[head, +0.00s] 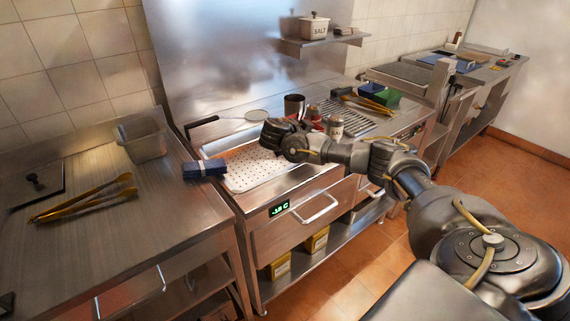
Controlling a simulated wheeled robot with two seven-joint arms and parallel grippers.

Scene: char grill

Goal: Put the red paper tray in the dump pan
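A white perforated pan (252,172), which looks like the dump pan, is set into the steel counter at the centre. Its visible surface looks bare. My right gripper (272,137) reaches in from the right, above the pan's back right part. Its fingers are dark and small, and I cannot tell whether they are open or shut. A small red patch (315,115) shows just behind and right of the gripper, mostly hidden. It may be the red paper tray, but I cannot make out its shape. My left gripper is not in view.
A dark blue folded cloth (204,169) lies at the pan's left edge. A dark cup (294,106) and a light shaker (335,127) stand near my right gripper. A grey container (143,139) and tongs (85,199) are on the left counter. A grill grate (352,120) lies to the right.

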